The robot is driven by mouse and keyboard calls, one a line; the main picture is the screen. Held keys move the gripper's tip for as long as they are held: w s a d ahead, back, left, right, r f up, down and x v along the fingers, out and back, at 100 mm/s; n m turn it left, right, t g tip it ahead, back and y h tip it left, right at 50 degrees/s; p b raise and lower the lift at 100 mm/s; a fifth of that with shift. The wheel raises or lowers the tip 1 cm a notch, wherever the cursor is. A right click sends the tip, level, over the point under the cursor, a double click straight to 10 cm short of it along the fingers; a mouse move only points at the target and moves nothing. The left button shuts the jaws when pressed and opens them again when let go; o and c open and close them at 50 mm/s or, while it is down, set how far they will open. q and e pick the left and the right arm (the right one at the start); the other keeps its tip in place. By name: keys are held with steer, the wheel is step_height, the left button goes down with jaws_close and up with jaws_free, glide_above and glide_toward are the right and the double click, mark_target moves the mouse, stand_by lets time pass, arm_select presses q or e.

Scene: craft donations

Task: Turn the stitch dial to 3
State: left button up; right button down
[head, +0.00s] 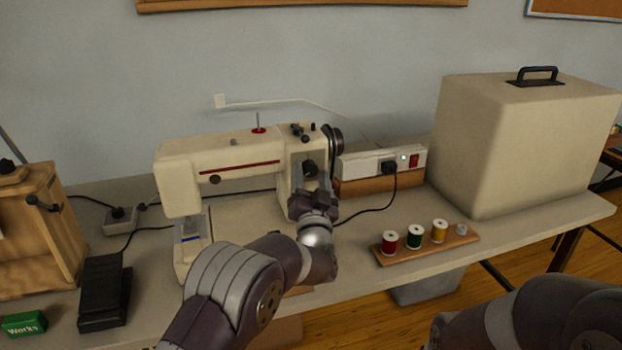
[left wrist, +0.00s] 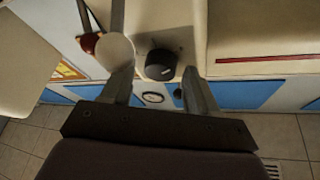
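The cream sewing machine (head: 225,158) stands on the table against the wall. A black round dial (head: 310,168) is on the front of its right-hand pillar. My left gripper (head: 311,188) is in front of the pillar, just below the dial in the head view. In the left wrist view the dial (left wrist: 160,65) shows between the tips of my left gripper (left wrist: 160,82). The fingers are apart, with a gap on each side of the dial. Numbers on the dial cannot be read. My right gripper is out of view; only part of my right arm shows at lower right.
A power strip (head: 382,161) with a plugged cord is right of the machine. A wooden rack with thread spools (head: 414,237) lies in front. A large cream case (head: 515,140) stands at right. A black foot pedal (head: 105,290) and a green box (head: 25,324) are at left.

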arm_select(q)
steer(key=c, duration=0.8)
steer(key=shift+f+n+b, duration=0.25)
steer(key=shift+n+b, duration=0.35)
steer(key=shift+b, duration=0.25)
steer(key=n+y+b, duration=0.1)
steer(key=n, duration=0.1)
steer(key=n+y+b, duration=0.2)
steer(key=shift+d+f+n, duration=0.15)
steer(key=shift+d+n, duration=0.05)
steer(key=shift+n, duration=0.1)
steer(key=n+y+b, duration=0.1)
steer(key=n, duration=0.2)
steer(key=n+y+b, duration=0.1)
steer(key=n+y, duration=0.1)
steer(key=shift+w+d+n+b, duration=0.1)
steer(key=shift+d+n+b, duration=0.05)
steer(key=shift+n+b, duration=0.25)
steer(key=shift+d+r+n+g+y+b, duration=0.1)
steer(key=shift+n+g+y, duration=0.4)
steer(key=shift+n, duration=0.5)
steer(key=shift+r+n+g+y+b, duration=0.15)
steer(key=shift+n+g+y, duration=0.15)
steer(key=shift+n+y, duration=0.5)
steer(key=shift+d+r+n+g+y+b, duration=0.1)
steer(key=shift+n+g+y, duration=0.25)
steer(key=shift+n, duration=0.85)
steer(key=o, duration=1)
steer(key=shift+o, duration=0.2)
